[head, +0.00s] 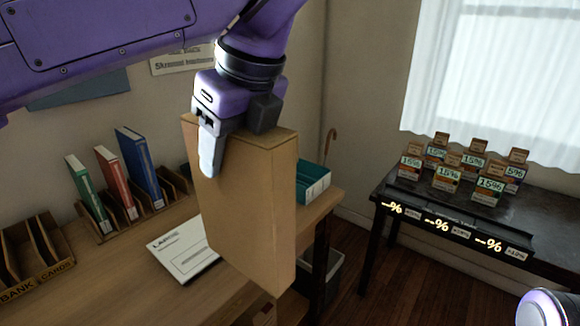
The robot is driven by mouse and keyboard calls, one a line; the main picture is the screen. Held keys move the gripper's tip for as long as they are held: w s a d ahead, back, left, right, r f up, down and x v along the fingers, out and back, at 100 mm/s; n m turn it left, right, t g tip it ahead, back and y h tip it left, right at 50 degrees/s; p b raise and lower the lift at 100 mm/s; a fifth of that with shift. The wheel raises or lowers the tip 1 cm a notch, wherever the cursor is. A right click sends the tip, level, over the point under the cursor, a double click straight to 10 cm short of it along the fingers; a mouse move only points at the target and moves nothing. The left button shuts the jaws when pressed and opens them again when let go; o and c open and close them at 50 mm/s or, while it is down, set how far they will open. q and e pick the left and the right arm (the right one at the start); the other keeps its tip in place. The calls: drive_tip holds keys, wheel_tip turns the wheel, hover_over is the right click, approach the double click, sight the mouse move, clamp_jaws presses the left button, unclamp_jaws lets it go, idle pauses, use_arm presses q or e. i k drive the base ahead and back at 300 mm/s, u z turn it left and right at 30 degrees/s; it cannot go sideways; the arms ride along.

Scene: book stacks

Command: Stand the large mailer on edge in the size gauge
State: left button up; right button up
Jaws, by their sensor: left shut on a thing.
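A large brown cardboard mailer (248,215) hangs upright from my left gripper (222,150), above the right part of the wooden desk. The gripper is shut on its top edge, with one finger showing on the broad front face. The mailer's lower end reaches past the desk's front edge in the picture; I cannot tell its height above the desk. No thing in view is clearly marked as the size gauge. My right gripper is not in view.
On the desk (125,262) are a slotted rack (112,229) with a green, a red and a blue book, a cardboard holder (38,262) marked "BANK CARDS", and a white paper (183,250). A teal box (313,183) is behind the mailer. A dark table (545,215) at right holds several small cartons.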

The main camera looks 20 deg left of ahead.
sight(303, 173)
drive_tip(key=i, duration=1.15)
drive_tip(key=z, duration=0.1)
